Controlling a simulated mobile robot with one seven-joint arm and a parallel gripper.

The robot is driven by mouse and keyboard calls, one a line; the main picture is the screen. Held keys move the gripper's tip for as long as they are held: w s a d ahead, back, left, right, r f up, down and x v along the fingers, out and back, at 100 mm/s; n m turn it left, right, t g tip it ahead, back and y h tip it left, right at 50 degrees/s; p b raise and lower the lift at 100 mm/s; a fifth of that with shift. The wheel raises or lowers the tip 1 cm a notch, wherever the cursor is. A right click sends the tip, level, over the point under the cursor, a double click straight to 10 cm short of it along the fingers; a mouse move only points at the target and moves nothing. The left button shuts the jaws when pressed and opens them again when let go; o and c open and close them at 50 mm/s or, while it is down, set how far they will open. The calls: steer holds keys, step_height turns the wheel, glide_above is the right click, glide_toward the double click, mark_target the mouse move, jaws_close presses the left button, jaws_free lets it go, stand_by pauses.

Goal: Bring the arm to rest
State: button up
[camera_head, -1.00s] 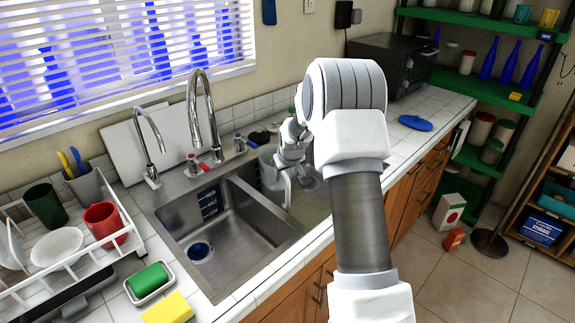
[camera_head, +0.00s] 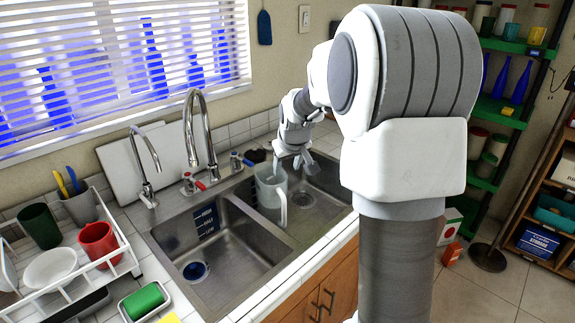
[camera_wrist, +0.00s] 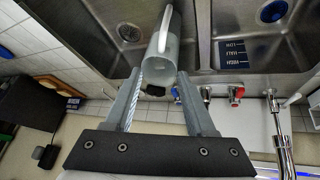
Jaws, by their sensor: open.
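My gripper (camera_head: 292,162) is open and empty above the sink in the head view. Its two spread fingers also show in the wrist view (camera_wrist: 160,80). A translucent pitcher (camera_head: 268,188) with a pale handle stands at the sink's divider, just below and in front of my gripper. In the wrist view the pitcher (camera_wrist: 163,52) appears just beyond the fingertips. I cannot tell whether one finger touches it. The elbow and upper part of my arm fill the right middle of the head view and hide part of the counter.
The double sink (camera_head: 222,245) has a tall curved faucet (camera_head: 190,125) and a thinner spout (camera_head: 133,150) behind it. A dish rack (camera_head: 117,252) with cups stands at left. A green sponge (camera_head: 143,300) lies in front. Green shelves (camera_head: 495,115) stand at right.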

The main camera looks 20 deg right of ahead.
steer(key=shift+s+r, duration=0.15)
steer(key=shift+r, duration=0.1)
steer(key=s+a+r, duration=0.4)
steer(key=s, duration=0.4)
steer(key=s+a+r, duration=0.4)
steer(key=s+a, duration=0.1)
steer(key=s, duration=0.2)
steer(key=s+a+f+y, duration=0.1)
steer(key=s+a, duration=0.3)
steer(key=s, duration=1.3)
steer(key=shift+a, duration=0.2)
